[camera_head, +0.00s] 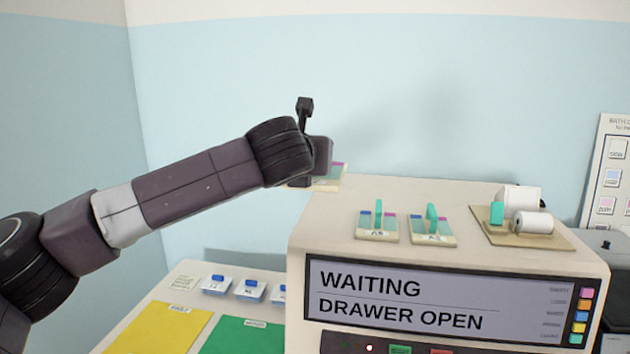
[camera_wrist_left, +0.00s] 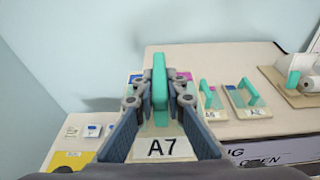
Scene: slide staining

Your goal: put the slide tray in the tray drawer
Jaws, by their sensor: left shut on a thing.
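My left gripper (camera_wrist_left: 159,98) is shut on the upright teal handle (camera_wrist_left: 159,75) of a slide tray labelled A7 (camera_wrist_left: 162,148). The tray has a pale base with blue and magenta patches at its far corners. In the head view the gripper (camera_head: 318,160) is at the left end of the machine top, and my wrist hides most of the held tray (camera_head: 332,178). The tray appears raised, but its exact height is unclear. The tray drawer itself is not visible; the machine's screen (camera_head: 420,300) reads "WAITING" and "DRAWER OPEN". My right gripper is not in view.
Two more teal-handled slide trays (camera_head: 377,227) (camera_head: 433,226) stand on the machine top (camera_head: 330,222). A roll printer on a tan board (camera_head: 525,225) stands right of them. Lower left, a bench holds yellow (camera_head: 165,330) and green (camera_head: 238,338) mats and small blue-white items (camera_head: 216,285).

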